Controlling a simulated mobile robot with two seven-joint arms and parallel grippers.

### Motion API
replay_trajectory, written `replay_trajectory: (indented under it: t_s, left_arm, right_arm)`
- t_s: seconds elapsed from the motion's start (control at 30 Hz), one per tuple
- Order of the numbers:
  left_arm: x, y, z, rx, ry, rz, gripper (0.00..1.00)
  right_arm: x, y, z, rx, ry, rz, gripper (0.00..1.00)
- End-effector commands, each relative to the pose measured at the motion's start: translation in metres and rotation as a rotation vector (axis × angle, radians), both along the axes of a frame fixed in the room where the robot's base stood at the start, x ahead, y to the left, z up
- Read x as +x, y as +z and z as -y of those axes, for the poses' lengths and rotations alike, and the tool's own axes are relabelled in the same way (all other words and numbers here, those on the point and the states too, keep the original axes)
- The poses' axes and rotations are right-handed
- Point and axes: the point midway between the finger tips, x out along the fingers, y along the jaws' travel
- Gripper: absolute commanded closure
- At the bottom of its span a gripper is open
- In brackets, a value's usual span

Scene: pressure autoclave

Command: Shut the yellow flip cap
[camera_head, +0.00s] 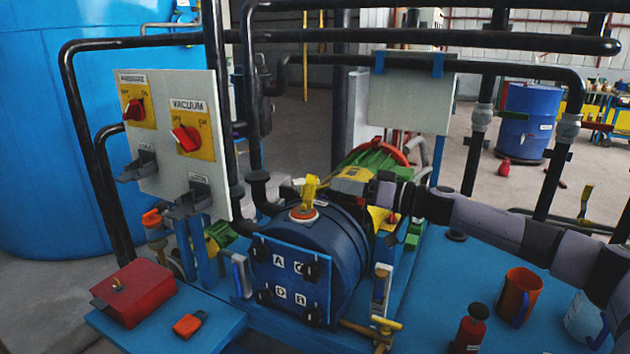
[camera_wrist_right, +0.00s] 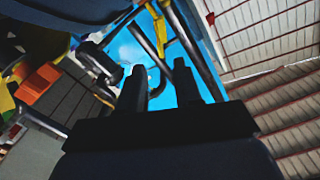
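The yellow flip cap (camera_head: 309,187) stands up, tilted open, above an orange-rimmed round port (camera_head: 303,214) on top of the dark blue vessel (camera_head: 325,240). My right arm reaches in from the right, and my right gripper (camera_head: 345,186) is just right of the cap, apart from it as far as I can tell. In the right wrist view its two dark fingers (camera_wrist_right: 160,85) stand apart with nothing between them. My left gripper is not in view.
A control panel (camera_head: 166,145) with red knobs stands left of the vessel. Dark pipes (camera_head: 430,40) cross overhead. A red box (camera_head: 135,292) and padlock (camera_head: 188,325) lie front left. An orange mug (camera_head: 520,297) and red bottle (camera_head: 470,330) stand front right.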

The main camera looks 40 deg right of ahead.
Motion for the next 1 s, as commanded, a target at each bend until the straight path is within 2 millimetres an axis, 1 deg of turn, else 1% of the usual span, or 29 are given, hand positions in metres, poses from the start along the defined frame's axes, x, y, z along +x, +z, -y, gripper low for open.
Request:
replay_trajectory:
  t_s: [0.2,0.4,0.6,0.73,1.0]
  left_arm:
    - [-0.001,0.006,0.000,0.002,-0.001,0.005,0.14]
    - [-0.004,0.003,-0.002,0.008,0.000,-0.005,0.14]
    - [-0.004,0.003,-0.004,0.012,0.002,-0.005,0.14]
    - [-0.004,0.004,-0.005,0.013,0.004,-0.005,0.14]
    - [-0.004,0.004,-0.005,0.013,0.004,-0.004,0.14]
  right_arm:
    - [0.018,0.003,-0.011,0.002,0.002,0.004,0.66]
    - [0.039,0.002,-0.022,0.001,0.002,0.003,0.66]
    - [0.054,0.000,-0.029,0.001,0.001,0.001,0.66]
    - [0.059,0.000,-0.031,0.001,0.001,0.000,0.66]
    - [0.059,-0.001,-0.032,0.000,0.001,0.000,0.66]
